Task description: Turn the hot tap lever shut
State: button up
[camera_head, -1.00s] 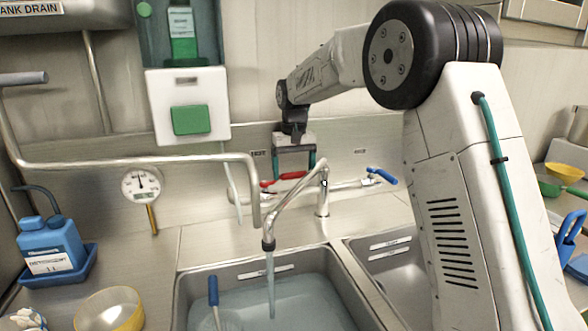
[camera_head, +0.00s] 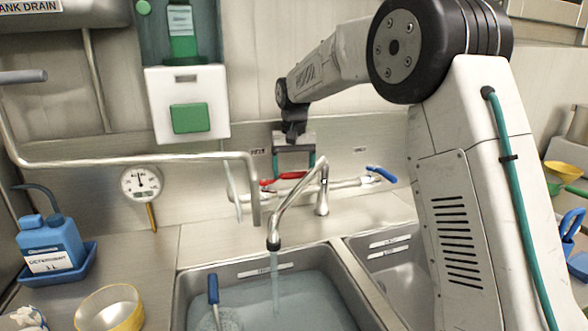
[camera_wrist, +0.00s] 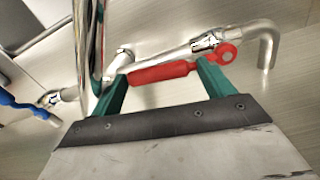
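The red hot tap lever (camera_head: 290,176) is on the wall pipe behind the sink; it also shows in the wrist view (camera_wrist: 160,73). It runs roughly along the pipe, its round pivot end at the right in the wrist view. My gripper (camera_head: 293,170) is over the lever, its two green fingers wide apart. In the wrist view my gripper (camera_wrist: 162,70) has the lever lying lengthwise across the gap between its fingertips, not pinched; contact is unclear. The spout (camera_head: 300,200) pours water (camera_head: 275,285) into the filled left basin.
A blue lever (camera_head: 381,174) is on the pipe's right end. A bent metal pipe (camera_head: 130,162) crosses left of my gripper. A thermometer dial (camera_head: 141,183), soap dispenser (camera_head: 187,105), blue bottle (camera_head: 48,243) and yellow-rimmed bowl (camera_head: 109,309) stand at the left.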

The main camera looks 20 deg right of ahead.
jog(key=shift+d, duration=0.15)
jog(key=shift+w+d+n, duration=0.1)
jog(key=shift+w+n, duration=0.35)
jog(key=shift+n, duration=0.15)
notch_tip(320, 180, up, 8)
jog(key=s+d+r, duration=0.1)
jog(key=s, duration=1.4)
jog(key=s+d+r, duration=0.1)
jog(key=s, duration=1.4)
jog(key=shift+d+r+t, duration=0.3)
jog(key=shift+r+t, duration=0.1)
